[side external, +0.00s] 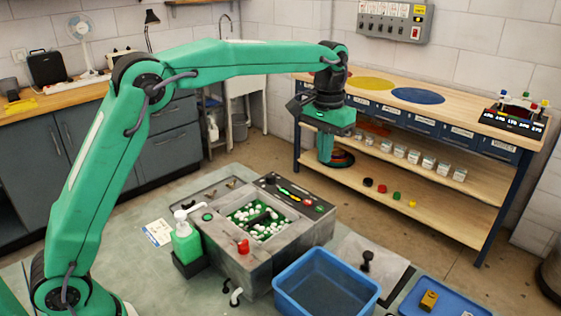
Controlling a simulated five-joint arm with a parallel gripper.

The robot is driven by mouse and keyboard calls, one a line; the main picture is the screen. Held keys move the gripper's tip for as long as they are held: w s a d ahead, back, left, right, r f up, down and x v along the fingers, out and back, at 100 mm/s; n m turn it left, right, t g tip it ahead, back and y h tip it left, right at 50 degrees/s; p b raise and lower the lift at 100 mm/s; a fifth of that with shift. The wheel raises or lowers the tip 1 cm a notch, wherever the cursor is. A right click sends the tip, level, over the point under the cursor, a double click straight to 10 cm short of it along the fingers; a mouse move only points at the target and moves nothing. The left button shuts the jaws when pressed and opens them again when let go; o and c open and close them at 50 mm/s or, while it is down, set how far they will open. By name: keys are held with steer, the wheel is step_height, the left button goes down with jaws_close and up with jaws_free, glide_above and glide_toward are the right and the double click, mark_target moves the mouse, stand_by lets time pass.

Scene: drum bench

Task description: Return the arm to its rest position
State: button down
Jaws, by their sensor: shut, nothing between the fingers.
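My arm reaches from the lower left across the top of the picture, and its end hangs down in front of the wooden bench. My gripper (325,150) points downward in the air, in front of the bench's upper and lower shelves. Its fingers are together and hold nothing. It is clear of the grey work unit (262,262) below it. The fine detail of the fingertips is too small to see.
A green pump bottle (186,238) stands left of the grey unit, and a blue tub (328,284) stands to its right. A blue tray (446,300) lies at the lower right. The wooden bench (450,111) carries coloured discs and a rack (513,121).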

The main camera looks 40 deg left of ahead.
stand_by(0.4)
steer(key=s+a+r+t, duration=0.1)
steer(key=s+a+r, duration=0.2)
steer(key=s, duration=0.5)
steer(key=s+a+r+t, duration=0.2)
steer(key=s+a+r, duration=0.15)
steer(key=s, duration=0.45)
steer(key=s+a+f+t, duration=0.1)
steer(key=s+f, duration=0.2)
steer(key=s, duration=0.4)
steer(key=s+a+f+t, duration=0.1)
steer(key=s+f, duration=0.3)
steer(key=s, duration=0.4)
steer(key=shift+a+f, duration=0.25)
steer(key=shift+a, duration=0.5)
steer(key=c, duration=2.2)
jaws_free()
